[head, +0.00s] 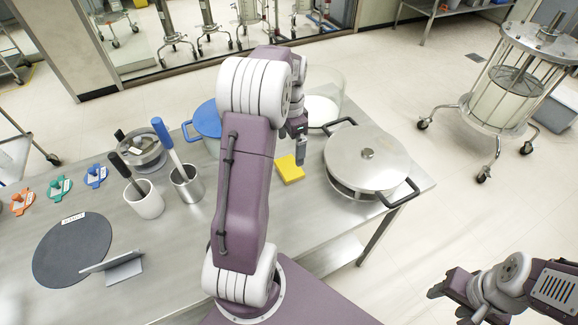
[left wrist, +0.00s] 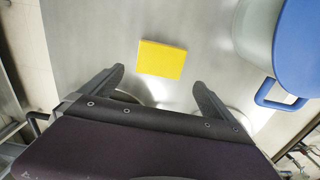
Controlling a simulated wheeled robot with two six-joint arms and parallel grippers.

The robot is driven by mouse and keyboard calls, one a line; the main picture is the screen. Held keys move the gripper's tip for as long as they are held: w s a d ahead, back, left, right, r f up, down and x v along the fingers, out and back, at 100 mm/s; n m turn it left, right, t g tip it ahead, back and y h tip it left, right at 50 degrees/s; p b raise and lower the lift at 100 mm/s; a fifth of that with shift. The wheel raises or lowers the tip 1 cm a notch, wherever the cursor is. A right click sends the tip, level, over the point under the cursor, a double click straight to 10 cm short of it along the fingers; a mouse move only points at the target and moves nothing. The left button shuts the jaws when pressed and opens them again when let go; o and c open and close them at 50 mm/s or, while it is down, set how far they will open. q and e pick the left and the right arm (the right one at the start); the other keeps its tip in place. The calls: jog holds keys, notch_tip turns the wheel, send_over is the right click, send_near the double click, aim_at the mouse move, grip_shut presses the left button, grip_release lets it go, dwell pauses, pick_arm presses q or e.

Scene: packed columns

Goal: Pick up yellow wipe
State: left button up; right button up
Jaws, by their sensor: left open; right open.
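The yellow wipe (head: 289,169) is a flat yellow rectangle lying on the steel table, between the blue-lidded pot and the steel lidded pot. In the left wrist view the yellow wipe (left wrist: 161,59) lies ahead of and between the fingertips, apart from them. My left gripper (head: 300,150) hangs above the table close to the wipe; it is open and empty in the left wrist view (left wrist: 160,85). My left arm covers part of the table in the head view. My right gripper (head: 450,296) is open and empty at the lower right, off the table, far from the wipe.
A steel lidded pot (head: 367,156) with dark handles stands right of the wipe. A blue-lidded pot (head: 207,119) stands to the left, and a clear container (head: 323,108) behind. Holders with handled tools (head: 186,186), a dark round mat (head: 72,250) and a small stand (head: 125,272) are further left.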

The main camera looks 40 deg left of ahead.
aim_at(289, 167)
pick_arm(q)
jog(key=f, duration=0.3)
jog(key=shift+s+a, duration=0.1)
jog(key=shift+s, duration=0.25)
jog(key=shift+w+a+f, duration=0.15)
jog(key=shift+f, duration=0.7)
jog(key=f, duration=0.4)
jog(key=shift+d, duration=0.2)
jog(key=shift+f, duration=0.25)
jog(key=c, duration=1.1)
jog(key=shift+r, duration=0.1)
notch_tip(289, 167, up, 4)
jog(key=shift+w+a+r, duration=0.1)
jog(key=shift+r, duration=0.1)
jog(key=w+d+r, duration=0.1)
jog(key=d+r, duration=0.1)
jog(key=d, duration=0.1)
jog(key=w+d+r, duration=0.1)
jog(key=d+r, duration=0.1)
jog(key=d, duration=0.2)
jog(key=w+d+r, duration=0.1)
jog(key=d+r, duration=0.1)
jog(key=d, duration=0.2)
jog(key=shift+w+d+r, duration=0.1)
jog(key=shift+w+r, duration=0.1)
jog(key=shift+r, duration=0.1)
